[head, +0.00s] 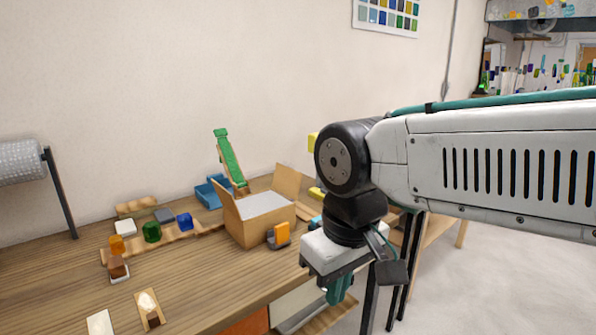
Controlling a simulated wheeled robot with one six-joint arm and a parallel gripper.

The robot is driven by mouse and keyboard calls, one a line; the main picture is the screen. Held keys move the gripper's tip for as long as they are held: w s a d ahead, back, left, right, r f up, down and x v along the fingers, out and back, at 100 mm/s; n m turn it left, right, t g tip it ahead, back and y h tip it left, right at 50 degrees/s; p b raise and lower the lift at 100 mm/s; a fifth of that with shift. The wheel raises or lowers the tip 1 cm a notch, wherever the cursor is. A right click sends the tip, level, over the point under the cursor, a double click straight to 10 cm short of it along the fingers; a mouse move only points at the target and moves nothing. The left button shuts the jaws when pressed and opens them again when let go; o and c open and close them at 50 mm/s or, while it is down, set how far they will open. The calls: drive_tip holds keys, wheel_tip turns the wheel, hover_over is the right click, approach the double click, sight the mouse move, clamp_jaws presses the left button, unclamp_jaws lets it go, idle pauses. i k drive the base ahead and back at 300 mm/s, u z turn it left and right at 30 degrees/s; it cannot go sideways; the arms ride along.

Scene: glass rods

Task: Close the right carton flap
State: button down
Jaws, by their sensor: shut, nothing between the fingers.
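The cardboard carton (247,230) stands on the wooden table with its top open and something pale inside. Its right flap (288,182) stands up at the back right side. Its left flap (225,203) also stands up, leaning outward. My gripper (338,290) hangs to the right of the carton and nearer the camera, pointing down, with teal fingers. It is shut and empty, apart from the carton and both flaps. My arm hides the area right of the carton.
An orange-and-grey block (279,235) is close to the carton's front right. A blue tray (212,191) and a green ramp-like piece (230,157) are behind it. Coloured blocks on a wooden rack (150,245) are at left.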

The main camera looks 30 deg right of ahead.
sight(287, 181)
drive_tip(key=z, duration=1.3)
drive_tip(key=i, duration=0.85)
drive_tip(key=u, duration=1)
drive_tip(key=k, duration=0.45)
drive_tip(key=z, duration=0.55)
drive_tip(key=i, duration=0.85)
drive_tip(key=u, duration=0.65)
